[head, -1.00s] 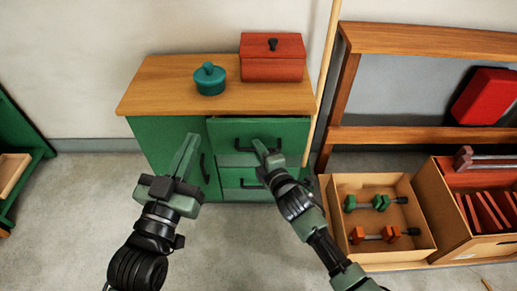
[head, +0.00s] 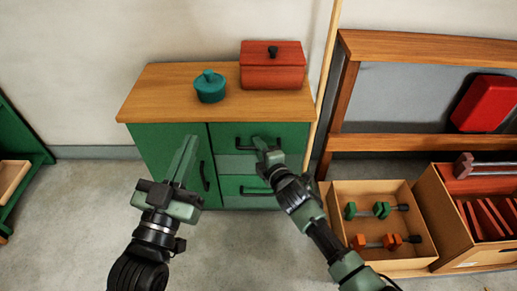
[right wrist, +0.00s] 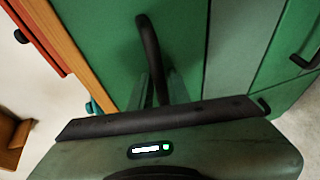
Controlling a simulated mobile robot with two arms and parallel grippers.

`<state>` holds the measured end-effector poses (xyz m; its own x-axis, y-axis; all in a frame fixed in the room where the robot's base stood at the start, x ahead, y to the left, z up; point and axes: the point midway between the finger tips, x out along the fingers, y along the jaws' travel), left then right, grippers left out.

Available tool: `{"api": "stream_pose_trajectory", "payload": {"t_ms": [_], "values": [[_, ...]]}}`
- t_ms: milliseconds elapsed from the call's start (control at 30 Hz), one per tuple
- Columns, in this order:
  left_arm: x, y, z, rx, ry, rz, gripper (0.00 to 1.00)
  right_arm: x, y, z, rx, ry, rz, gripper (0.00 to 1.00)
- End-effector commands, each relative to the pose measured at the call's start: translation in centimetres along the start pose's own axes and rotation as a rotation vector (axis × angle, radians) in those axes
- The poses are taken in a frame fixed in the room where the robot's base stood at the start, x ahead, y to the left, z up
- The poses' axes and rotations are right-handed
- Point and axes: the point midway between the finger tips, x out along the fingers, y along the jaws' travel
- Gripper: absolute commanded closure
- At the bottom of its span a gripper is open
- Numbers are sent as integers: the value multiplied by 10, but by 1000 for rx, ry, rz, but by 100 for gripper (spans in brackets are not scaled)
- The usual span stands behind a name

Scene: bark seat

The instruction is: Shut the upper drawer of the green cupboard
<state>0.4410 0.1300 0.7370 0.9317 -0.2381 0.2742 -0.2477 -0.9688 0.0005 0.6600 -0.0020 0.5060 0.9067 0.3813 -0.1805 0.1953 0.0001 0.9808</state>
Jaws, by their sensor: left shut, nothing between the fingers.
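The green cupboard (head: 160,147) has a wooden top and stands against the wall. Its upper drawer (head: 298,132) looks flush with the cupboard front, with no gap showing under the top. My right gripper (head: 264,147) is at the dark handle (head: 240,145) of the upper drawer. In the right wrist view the handle (right wrist: 149,45) runs down between its close-set fingers, which look shut on it. My left gripper (head: 188,150) is shut and empty, in front of the cupboard's left door (head: 150,140) and apart from it.
A teal lidded pot (head: 210,88) and a red box (head: 272,70) stand on the cupboard top. A pole (head: 325,80) leans beside the cupboard. Crates (head: 385,264) stand on the floor at the right. A green shelf (head: 25,140) is at the far left.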

Motion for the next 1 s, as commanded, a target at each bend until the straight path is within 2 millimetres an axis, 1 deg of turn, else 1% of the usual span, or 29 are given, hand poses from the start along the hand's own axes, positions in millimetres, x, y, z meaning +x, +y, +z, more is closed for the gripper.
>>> {"api": "stream_pose_trajectory", "payload": {"t_ms": [367,500,667,733,900,1000], "values": [[0,0,0,1,-2,-1,100,0,4,0,-1,2,7,66],[0,-1,2,1,-17,-2,100,-3,5,-1,-1,2,8,66],[-4,-4,27,4,-158,-9,100,-18,4,-1,0,2,4,66],[-8,-6,41,6,-239,-14,100,-27,3,0,-1,1,2,66],[-26,-12,76,9,-439,-26,100,-50,2,0,-1,0,-1,66],[-37,-14,92,10,-536,-32,100,-62,1,0,1,0,-2,66]]}}
